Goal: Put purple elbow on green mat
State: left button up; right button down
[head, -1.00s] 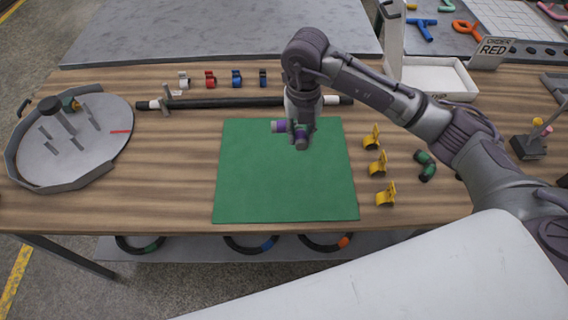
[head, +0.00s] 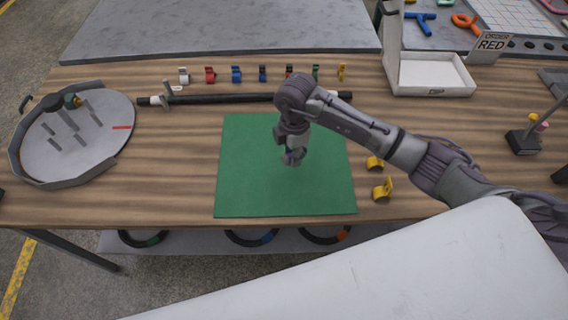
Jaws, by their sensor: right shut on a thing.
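The green mat (head: 250,185) lies flat in the middle of the wooden table. My right gripper (head: 292,158) is over the upper middle of the mat, pointing down. It is shut on the purple elbow (head: 288,159), of which only a small purple patch shows between the fingers. The rest of the elbow is hidden by the gripper. I cannot tell whether the elbow touches the mat. My left gripper is not in view.
A black rod (head: 225,98) lies behind the mat, with several small coloured clips behind it. Yellow clips (head: 382,188) stand right of the mat. A round grey tray (head: 95,155) with pegs is at the left. A white bin (head: 432,80) stands back right.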

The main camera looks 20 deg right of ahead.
aim_at(284, 159)
jog(key=shift+s+a+f, duration=0.15)
jog(key=shift+a+f, duration=0.3)
jog(key=shift+a, duration=0.2)
jog(key=shift+s+a+f, duration=0.15)
jog(key=shift+a+f, duration=0.25)
jog(key=shift+a, duration=0.2)
notch_tip(284, 159, down, 3)
jog(key=shift+f+p, duration=0.15)
jog(key=shift+p, duration=0.55)
jog(key=shift+f, duration=0.25)
jog(key=shift+f, duration=0.2)
jog(key=c, duration=0.9)
grip_release()
jog(key=shift+r, duration=0.15)
